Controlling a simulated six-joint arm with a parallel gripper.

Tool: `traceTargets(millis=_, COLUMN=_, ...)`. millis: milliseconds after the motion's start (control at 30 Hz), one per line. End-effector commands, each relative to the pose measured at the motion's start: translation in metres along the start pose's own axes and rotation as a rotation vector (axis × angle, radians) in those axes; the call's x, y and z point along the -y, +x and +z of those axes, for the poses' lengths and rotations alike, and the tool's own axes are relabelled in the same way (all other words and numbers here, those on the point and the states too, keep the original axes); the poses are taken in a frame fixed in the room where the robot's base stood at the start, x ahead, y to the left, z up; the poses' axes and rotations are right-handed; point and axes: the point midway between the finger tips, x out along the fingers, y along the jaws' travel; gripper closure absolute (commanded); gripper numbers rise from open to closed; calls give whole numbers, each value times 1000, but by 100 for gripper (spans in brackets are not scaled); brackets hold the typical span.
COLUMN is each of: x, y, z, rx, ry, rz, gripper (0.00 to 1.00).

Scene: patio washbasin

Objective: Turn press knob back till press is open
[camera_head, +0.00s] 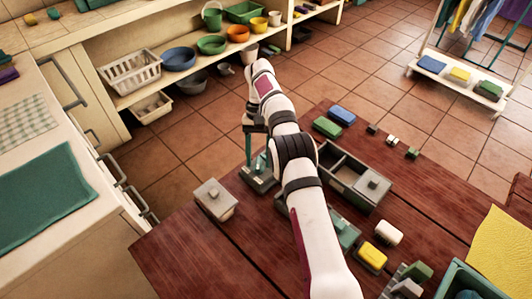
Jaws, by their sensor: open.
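A small green press (258,177) stands on the dark red wooden table, left of the middle of the picture. Its green base and upright show, but its knob cannot be made out behind my arm. My white arm reaches up from the bottom of the picture and bends down over the press. My gripper (255,127) is at the top of the press, open and partly hidden by the arm. I cannot tell whether it touches the knob, or how far the press is open.
A yellow block (372,256), a white roll (388,233) and a green bin (476,281) sit at front right. A counter (55,165) lies left.

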Motion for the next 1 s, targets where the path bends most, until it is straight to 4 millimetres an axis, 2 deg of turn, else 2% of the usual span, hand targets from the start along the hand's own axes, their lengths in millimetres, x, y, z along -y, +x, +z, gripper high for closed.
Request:
traceTargets(millis=200, x=-2, y=-39, z=16, rx=-4, ry=1, rz=-1, gripper=50)
traceTargets(millis=500, x=-76, y=-72, z=48, rx=-2, ry=3, rz=-2, gripper=50)
traceTargets(millis=700, x=-108, y=-87, z=62, rx=-1, ry=1, rz=-1, gripper=50)
traceTargets(millis=1000, x=-114, y=-89, z=65, rx=0, ry=0, rz=-1, gripper=50)
